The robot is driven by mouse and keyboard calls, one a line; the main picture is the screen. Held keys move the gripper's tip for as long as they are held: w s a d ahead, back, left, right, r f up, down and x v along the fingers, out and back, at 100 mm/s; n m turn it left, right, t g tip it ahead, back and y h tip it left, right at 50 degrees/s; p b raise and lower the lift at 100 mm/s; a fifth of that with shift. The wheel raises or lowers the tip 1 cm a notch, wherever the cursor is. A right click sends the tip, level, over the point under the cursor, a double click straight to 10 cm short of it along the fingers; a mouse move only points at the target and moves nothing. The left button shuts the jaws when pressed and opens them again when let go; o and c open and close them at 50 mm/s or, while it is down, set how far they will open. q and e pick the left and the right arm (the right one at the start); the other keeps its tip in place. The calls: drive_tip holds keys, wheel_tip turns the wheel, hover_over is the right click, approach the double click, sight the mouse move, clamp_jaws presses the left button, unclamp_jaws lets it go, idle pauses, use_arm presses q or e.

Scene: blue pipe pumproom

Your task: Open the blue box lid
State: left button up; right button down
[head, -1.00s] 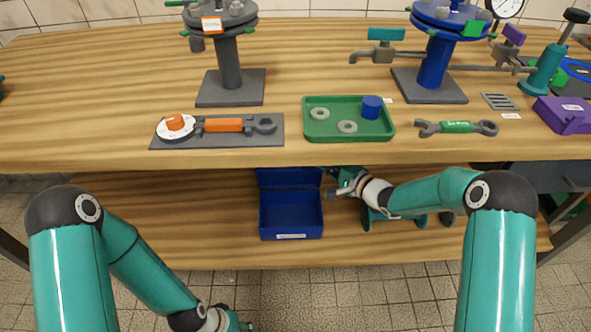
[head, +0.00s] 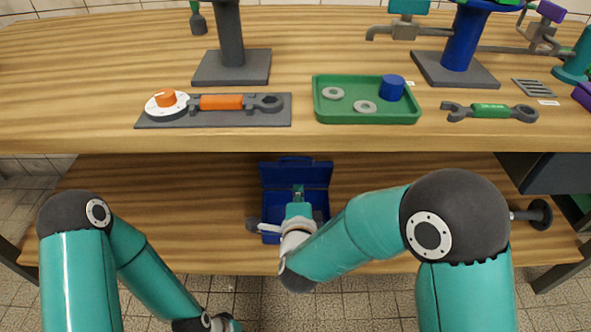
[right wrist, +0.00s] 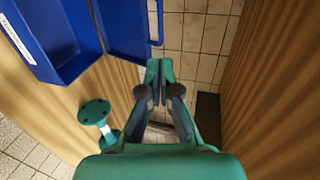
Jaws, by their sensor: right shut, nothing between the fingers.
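The blue box stands on the lower shelf; its wall (head: 268,205) shows in the head view and its front, with a white label, in the right wrist view (right wrist: 45,70). Its lid (head: 310,175) stands raised at the back, swung away from the open box. The lid (right wrist: 124,30) also shows in the right wrist view, with a handle on its outer side. My right gripper (head: 298,190) is shut and empty, over the box in the head view; its fingertips (right wrist: 159,68) are close to the lid's edge, contact unclear. My left gripper (head: 228,325) is mostly cut off at the bottom edge.
The tabletop edge (head: 400,145) overhangs the shelf (head: 150,200). A teal flanged part (right wrist: 95,113) stands on the shelf near the box. A black handwheel (head: 540,213) is at the far right. The shelf left of the box is clear.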

drive_tip(key=b, duration=0.2)
approach(296, 165)
drive_tip(key=w, duration=0.2)
drive_tip(key=w+r, duration=0.1)
drive_tip(key=w, duration=0.2)
drive_tip(key=shift+w+r, duration=0.2)
drive_tip(key=shift+w, duration=0.1)
use_arm(q)
drive_tip(key=shift+f, duration=0.95)
use_arm(e)
drive_tip(key=w, duration=0.2)
drive_tip(key=w+r, duration=0.1)
drive_tip(key=shift+w+d, duration=0.1)
drive_tip(key=shift+d, duration=0.25)
use_arm(q)
drive_tip(key=shift+w, duration=0.7)
use_arm(e)
drive_tip(key=w, duration=0.5)
drive_tip(key=shift+w+a+r, duration=0.25)
drive_tip(key=shift+a+r, duration=0.05)
drive_tip(key=shift+a, duration=0.05)
